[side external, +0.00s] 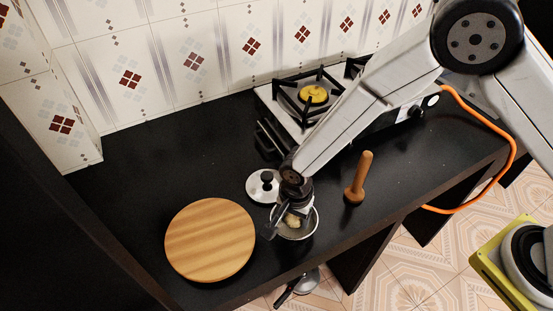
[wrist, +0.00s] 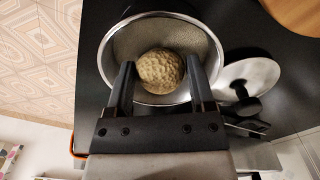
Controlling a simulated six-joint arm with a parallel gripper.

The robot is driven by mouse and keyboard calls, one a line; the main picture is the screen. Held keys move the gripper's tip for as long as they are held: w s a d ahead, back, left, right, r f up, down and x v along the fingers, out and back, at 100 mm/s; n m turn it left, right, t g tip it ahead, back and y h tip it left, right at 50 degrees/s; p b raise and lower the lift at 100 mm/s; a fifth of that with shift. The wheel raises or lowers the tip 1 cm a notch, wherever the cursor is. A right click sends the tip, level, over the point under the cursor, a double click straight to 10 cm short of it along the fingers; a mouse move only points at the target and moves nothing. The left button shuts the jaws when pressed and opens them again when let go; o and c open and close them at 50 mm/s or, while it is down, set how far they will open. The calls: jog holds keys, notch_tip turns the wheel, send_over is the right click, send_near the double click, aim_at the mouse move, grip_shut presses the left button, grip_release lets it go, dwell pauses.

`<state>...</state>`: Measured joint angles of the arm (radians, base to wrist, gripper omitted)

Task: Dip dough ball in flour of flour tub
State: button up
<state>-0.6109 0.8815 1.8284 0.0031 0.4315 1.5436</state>
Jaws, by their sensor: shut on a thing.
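The dough ball (wrist: 160,70) is round and pale tan with a rough surface. My gripper (wrist: 159,77) is shut on it, one black finger on each side. The flour tub (wrist: 108,62) is a round metal bowl, and the ball is at its mouth or inside it. Whether the ball touches the flour (wrist: 195,42) is hard to tell. In the side external view, my gripper (side external: 284,219) reaches down at the tub (side external: 314,229), with the ball (side external: 294,220) partly visible. The tub's metal lid (side external: 256,189), with a black knob, lies on the counter beside it.
A round wooden board (side external: 210,240) lies left of the tub. The counter's front edge is close to the tub.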

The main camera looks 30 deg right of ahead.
aim_at(293, 219)
jog(key=shift+f, duration=0.55)
dwell(1.7)
jog(key=shift+r, duration=0.15)
jog(key=shift+r, duration=3.4)
jog(key=shift+w+r, duration=0.1)
jog(key=w+d+r+n, duration=0.3)
jog(key=w+d+r, duration=0.2)
jog(key=d+r, duration=0.5)
jog(key=w+d+r+n, duration=0.4)
jog(key=d+r, duration=0.7)
jog(key=d, duration=0.3)
jog(key=shift+w+d+r, duration=0.25)
jog(key=shift+w+d, duration=0.15)
jog(key=shift+a, duration=0.1)
